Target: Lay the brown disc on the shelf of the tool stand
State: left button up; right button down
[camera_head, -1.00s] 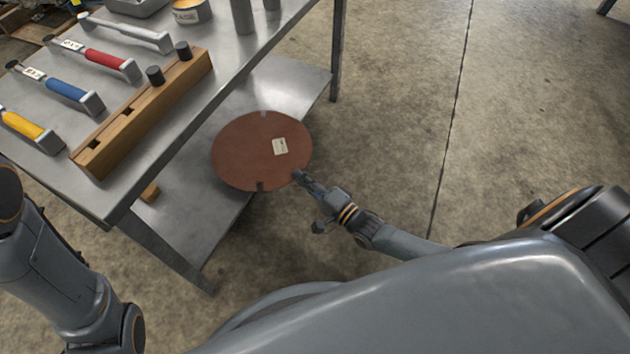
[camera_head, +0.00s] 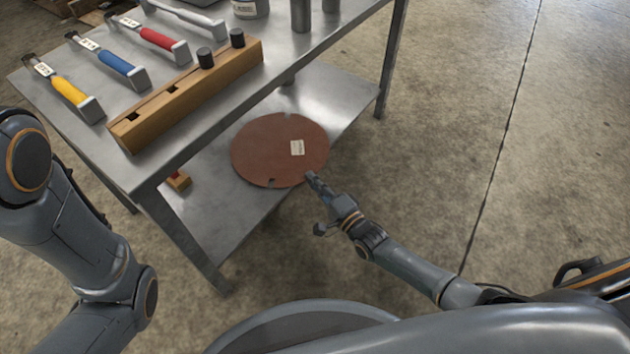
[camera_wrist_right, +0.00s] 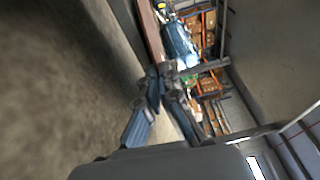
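The brown disc (camera_head: 280,150), flat with a pale label and small rim notches, is over the lower shelf (camera_head: 222,215) of the metal tool stand (camera_head: 183,238). My right gripper (camera_head: 312,180) is shut on the disc's near right rim. In the right wrist view the disc (camera_wrist_right: 151,35) shows nearly edge-on, at the tips of the right gripper (camera_wrist_right: 153,85). I cannot tell whether the disc touches the shelf. My left gripper is out of view; only links of that arm show.
The stand's top holds a wooden block (camera_head: 190,95) with black pegs and tools with yellow (camera_head: 70,90), blue (camera_head: 116,62) and red (camera_head: 157,38) handles. A small red and wood item (camera_head: 179,181) lies on the shelf's left. The concrete floor at right is clear.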

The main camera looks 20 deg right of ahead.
jog(key=c, duration=1.4)
grip_release()
jog(key=shift+c, duration=0.2)
jog(key=v, duration=1.2)
